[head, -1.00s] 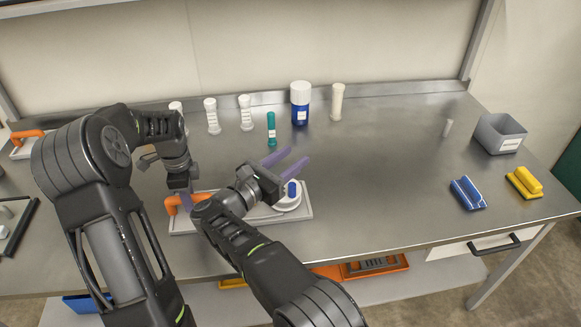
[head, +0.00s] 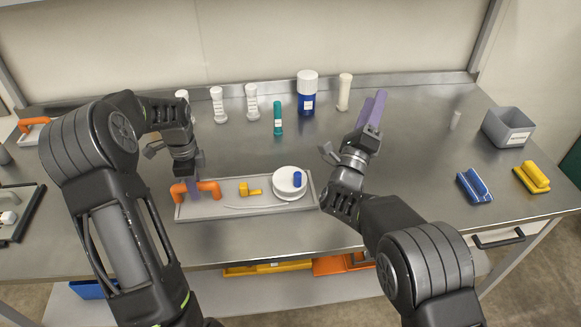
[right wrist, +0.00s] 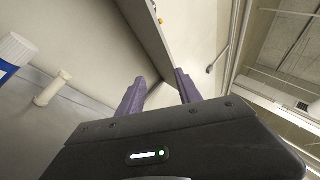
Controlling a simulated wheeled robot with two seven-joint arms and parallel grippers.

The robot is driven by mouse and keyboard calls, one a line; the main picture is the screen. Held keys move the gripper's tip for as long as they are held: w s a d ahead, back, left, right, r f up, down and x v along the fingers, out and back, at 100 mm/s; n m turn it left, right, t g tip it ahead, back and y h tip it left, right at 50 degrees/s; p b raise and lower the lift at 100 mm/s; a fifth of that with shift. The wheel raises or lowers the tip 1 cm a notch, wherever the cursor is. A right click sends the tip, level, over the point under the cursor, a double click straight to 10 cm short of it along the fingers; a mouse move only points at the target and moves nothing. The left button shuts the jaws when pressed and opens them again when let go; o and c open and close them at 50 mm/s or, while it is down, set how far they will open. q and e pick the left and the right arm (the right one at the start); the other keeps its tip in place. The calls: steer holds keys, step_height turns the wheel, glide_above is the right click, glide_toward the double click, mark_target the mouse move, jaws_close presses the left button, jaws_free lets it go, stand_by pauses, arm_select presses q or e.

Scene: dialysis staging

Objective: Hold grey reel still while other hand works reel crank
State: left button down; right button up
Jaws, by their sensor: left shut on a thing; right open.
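The grey reel is a flat grey tray-like base (head: 225,209) near the table's front edge. It carries a white round drum (head: 289,185) with a blue crank knob (head: 298,179), a small yellow part (head: 249,189) and an orange handle (head: 208,187) at its left end. My left gripper (head: 195,190) is shut on the orange handle from above. My right gripper (head: 373,108) is open and empty, raised to the right of the reel with its purple fingers pointing up and away. The right wrist view shows these fingers (right wrist: 160,90) apart with nothing between them.
Behind the reel stand a teal tube (head: 278,118), a blue jar with white lid (head: 306,95) and several white bottles. At the right are a grey bin (head: 508,128), a blue block (head: 474,187) and a yellow block (head: 531,177). The table centre right is clear.

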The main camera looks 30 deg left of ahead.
step_height(320, 180, down, 3)
steer(key=n+g+y, duration=0.3)
steer(key=n+y, duration=0.5)
steer(key=n, duration=0.4)
steer(key=n+g+y, duration=0.7)
steer(key=n+g, duration=0.7)
steer(key=n, duration=1.1)
glide_toward(290, 178)
step_height(290, 178, up, 4)
steer(key=d, duration=0.2)
steer(key=shift+s, duration=0.35)
steer(key=x, duration=1.2)
steer(key=shift+s+r, duration=0.1)
jaws_close()
